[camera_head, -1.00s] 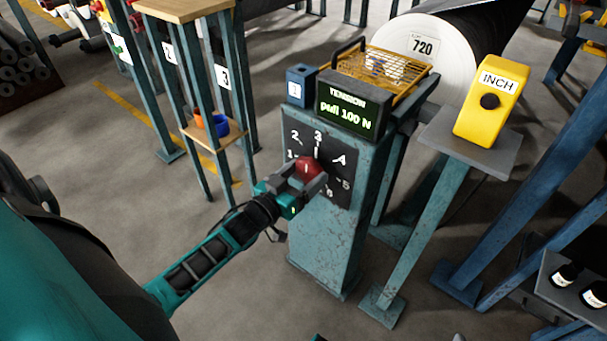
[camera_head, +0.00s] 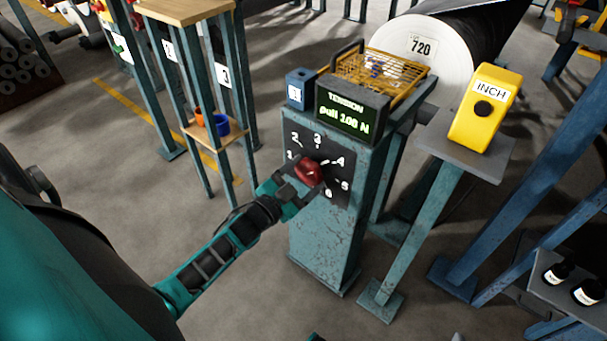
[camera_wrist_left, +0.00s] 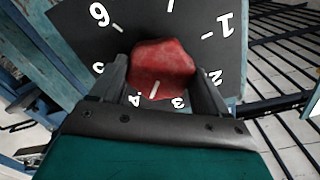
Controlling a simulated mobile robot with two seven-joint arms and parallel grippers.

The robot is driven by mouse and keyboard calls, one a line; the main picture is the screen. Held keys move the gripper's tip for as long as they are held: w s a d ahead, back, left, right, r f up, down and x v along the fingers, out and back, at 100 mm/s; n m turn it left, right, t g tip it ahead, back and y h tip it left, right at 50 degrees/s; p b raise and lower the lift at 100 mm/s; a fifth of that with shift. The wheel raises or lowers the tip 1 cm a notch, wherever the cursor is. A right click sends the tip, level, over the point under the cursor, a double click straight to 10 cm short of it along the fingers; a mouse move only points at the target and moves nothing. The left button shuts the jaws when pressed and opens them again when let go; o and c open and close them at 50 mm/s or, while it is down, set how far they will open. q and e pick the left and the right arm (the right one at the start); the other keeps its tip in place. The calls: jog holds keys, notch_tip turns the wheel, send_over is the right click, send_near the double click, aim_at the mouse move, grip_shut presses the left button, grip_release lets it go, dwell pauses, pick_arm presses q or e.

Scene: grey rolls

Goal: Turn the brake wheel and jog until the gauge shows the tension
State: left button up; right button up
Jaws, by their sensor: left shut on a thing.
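The red brake wheel (camera_head: 309,172) is a knob on a dark dial plate (camera_head: 336,186) numbered 1 to 6, on the front of a teal post. My left gripper (camera_head: 303,183) is shut on it. In the left wrist view the fingers grip the red knob (camera_wrist_left: 162,67) from both sides, and its white mark points between 3 and 4. The gauge (camera_head: 346,110) above reads "TENSION pull 100 N" in green. The yellow INCH box (camera_head: 487,105) with a black button stands on a stand to the right, untouched. My right gripper is not visible.
A yellow mesh cage (camera_head: 385,75) and a blue box (camera_head: 299,88) sit on top of the post. A large roll labelled 720 (camera_head: 415,60) is behind. A shelf stand (camera_head: 215,135) holds orange and blue cups. Black bottles (camera_head: 558,273) stand lower right.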

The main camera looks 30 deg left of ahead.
pick_arm(q)
jog(key=shift+m, duration=0.5)
jog(key=o, duration=1)
jog(key=shift+o, duration=0.2)
jog(key=shift+s, duration=0.1)
jog(key=s+a+p, duration=0.1)
jog(key=s+p, duration=0.1)
jog(key=s, duration=1)
jog(key=shift+s+p, duration=0.3)
jog(key=shift+s, duration=0.05)
jog(key=shift+r, duration=0.1)
